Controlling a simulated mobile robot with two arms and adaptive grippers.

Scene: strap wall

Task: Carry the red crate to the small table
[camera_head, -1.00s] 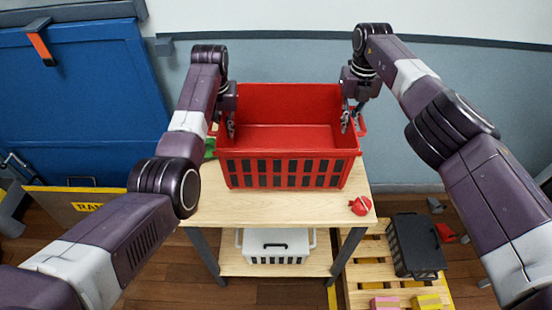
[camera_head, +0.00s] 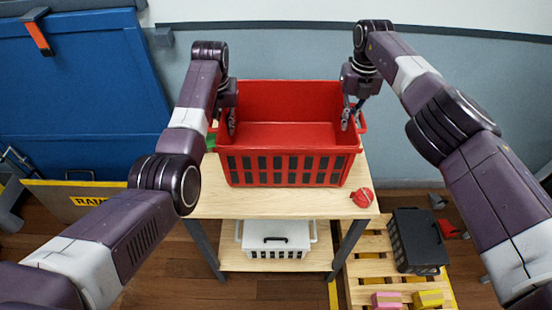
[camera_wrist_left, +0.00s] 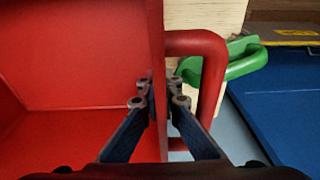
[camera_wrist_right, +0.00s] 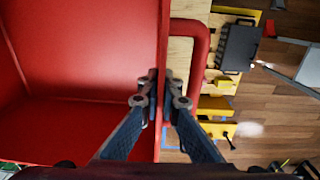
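The red crate (camera_head: 290,165) is upright and empty above the wooden table (camera_head: 270,203); I cannot tell whether its base touches the top. My left gripper (camera_head: 231,122) is shut on the crate's left side wall, with one finger on each side, as the left wrist view (camera_wrist_left: 160,92) shows. My right gripper (camera_head: 350,115) is shut on the right side wall in the same way, seen in the right wrist view (camera_wrist_right: 160,92). I cannot tell which table the task calls small.
A red item (camera_head: 362,197) lies on the tabletop's right. A green item (camera_wrist_left: 215,70) lies beside the crate's left handle. A white crate (camera_head: 275,241) sits on the lower shelf. A pallet (camera_head: 365,268) with a black crate (camera_head: 417,240) stands at right. A blue panel (camera_head: 85,95) is at left.

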